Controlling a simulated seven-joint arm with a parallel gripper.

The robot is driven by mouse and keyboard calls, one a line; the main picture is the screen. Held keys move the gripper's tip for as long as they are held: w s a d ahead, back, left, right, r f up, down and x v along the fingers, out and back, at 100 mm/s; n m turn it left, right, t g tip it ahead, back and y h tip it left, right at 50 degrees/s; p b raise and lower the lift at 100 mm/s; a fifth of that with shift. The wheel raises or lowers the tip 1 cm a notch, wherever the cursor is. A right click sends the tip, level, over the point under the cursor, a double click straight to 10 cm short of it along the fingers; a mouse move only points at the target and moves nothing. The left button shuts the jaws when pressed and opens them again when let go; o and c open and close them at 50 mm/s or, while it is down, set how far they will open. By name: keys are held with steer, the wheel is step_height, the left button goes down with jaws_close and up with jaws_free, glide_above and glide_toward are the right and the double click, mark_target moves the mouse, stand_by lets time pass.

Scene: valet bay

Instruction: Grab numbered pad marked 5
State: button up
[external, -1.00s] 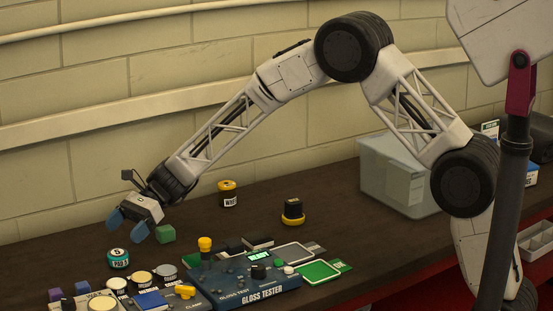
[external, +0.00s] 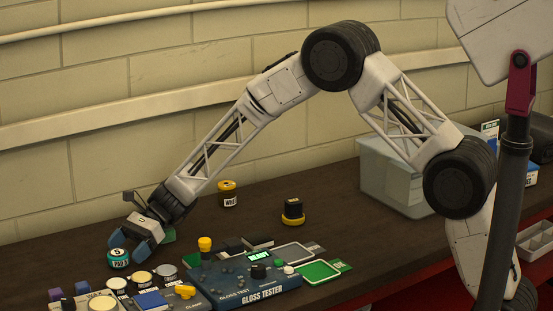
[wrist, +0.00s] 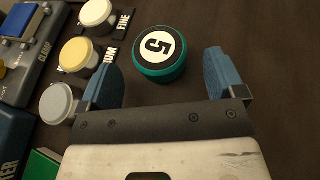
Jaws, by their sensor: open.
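The numbered pad marked 5 (wrist: 159,54) is a round teal puck with a black top and a white disc bearing the 5. It stands upright on the dark bench, and it also shows in the external view (external: 118,259) at the left. My gripper (external: 128,244) is open, low over the bench, with its blue fingers close to the pad. In the wrist view my gripper (wrist: 160,82) has one finger on each side, and the pad lies ahead, between their lines and a little beyond the tips. Nothing is held.
Cream, yellow and grey round pots (wrist: 79,55) stand in labelled places left of the pad. The gloss tester (external: 245,285) is to the right in the external view. A green block (external: 169,236) is partly hidden behind my gripper. The bench right of the pad is clear in the wrist view.

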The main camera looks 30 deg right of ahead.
mark_target(120, 251)
steer(key=shift+x, duration=1.3)
steer(key=shift+r, duration=0.15)
steer(key=c, duration=1)
steer(key=shift+r, duration=0.15)
step_height(120, 251, up, 18)
steer(key=shift+f, duration=0.1)
